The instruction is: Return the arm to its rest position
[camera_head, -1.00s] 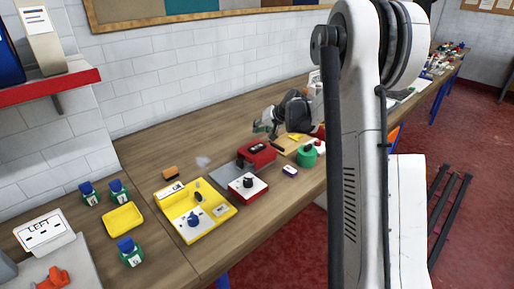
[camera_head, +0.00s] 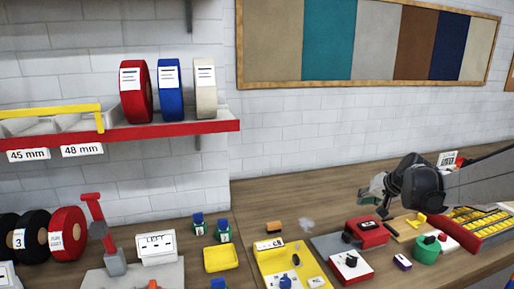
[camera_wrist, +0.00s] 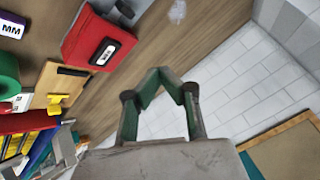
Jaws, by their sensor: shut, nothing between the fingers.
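My gripper (camera_wrist: 168,75) shows in the wrist view with its two green fingers meeting at the tips, shut and empty. It points over the wooden bench (camera_wrist: 150,62) toward the white brick wall. In the head view my gripper (camera_head: 368,192) is at the right, above the bench and behind the red box with a dark top piece (camera_head: 367,232). The same red box (camera_wrist: 98,38) lies to the upper left of the fingers in the wrist view, apart from them. The fingertips are small and partly unclear in the head view.
A yellow station (camera_head: 290,262), a yellow tray (camera_head: 221,258) and a green round container (camera_head: 427,250) stand on the bench. A red-edged shelf (camera_head: 180,132) holds tape rolls at the left. A clipboard with a yellow clip (camera_wrist: 58,88) lies near my gripper. A small translucent wisp (camera_head: 306,224) shows above the bench.

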